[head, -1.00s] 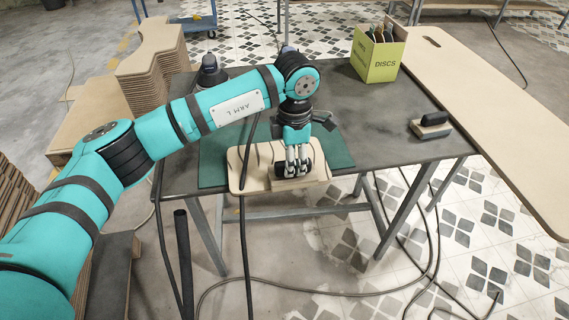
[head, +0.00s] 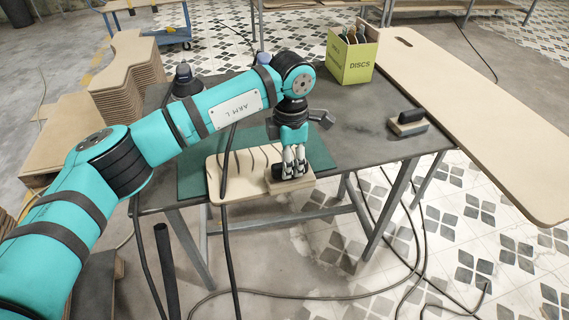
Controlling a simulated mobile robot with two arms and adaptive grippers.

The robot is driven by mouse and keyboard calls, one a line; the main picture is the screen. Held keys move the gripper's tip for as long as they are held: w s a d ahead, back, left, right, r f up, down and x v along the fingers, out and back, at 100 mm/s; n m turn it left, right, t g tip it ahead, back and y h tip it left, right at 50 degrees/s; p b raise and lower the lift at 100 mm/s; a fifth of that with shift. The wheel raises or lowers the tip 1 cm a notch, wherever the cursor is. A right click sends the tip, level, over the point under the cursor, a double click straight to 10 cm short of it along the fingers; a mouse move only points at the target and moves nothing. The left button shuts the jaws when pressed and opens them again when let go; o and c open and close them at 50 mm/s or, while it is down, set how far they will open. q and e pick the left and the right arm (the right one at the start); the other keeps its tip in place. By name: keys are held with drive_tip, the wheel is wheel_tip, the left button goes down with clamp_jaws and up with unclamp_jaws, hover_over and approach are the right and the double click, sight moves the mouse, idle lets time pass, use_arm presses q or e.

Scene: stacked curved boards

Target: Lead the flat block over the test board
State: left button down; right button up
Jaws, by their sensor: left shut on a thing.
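The test board (head: 226,190) is a pale wooden board with dark curved marks on its top. It lies on a green mat (head: 190,184) at the table's near edge. My left gripper (head: 289,170) points down over the board's right end and is shut on the flat block (head: 291,186). The block is pale with a dark grip, which the fingers partly hide. It appears to rest on the board, at its right end; exact contact is hard to tell. My right gripper is out of view.
A second block with a dark handle (head: 408,123) lies on the dark table (head: 365,150) at the right. A green disc box (head: 351,58) stands behind. A long pale board (head: 480,120) is at the right. A dark cable hangs across the test board.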

use_arm(q)
drive_tip(key=shift+w+d+f+b, duration=0.15)
drive_tip(key=shift+d+b, duration=0.15)
drive_tip(key=shift+d, duration=0.5)
drive_tip(key=shift+w+d+b, duration=0.15)
drive_tip(key=shift+d+b, duration=0.15)
drive_tip(key=shift+d, duration=0.45)
drive_tip(key=shift+w+a, duration=0.2)
drive_tip(key=shift+w, duration=0.95)
drive_tip(key=shift+w+a+b, duration=0.35)
drive_tip(key=shift+w, duration=0.55)
drive_tip(key=shift+a, duration=0.15)
drive_tip(key=shift+s+a, duration=0.2)
drive_tip(key=shift+a, duration=0.55)
drive_tip(key=shift+s+a, duration=0.2)
drive_tip(key=shift+a, duration=0.5)
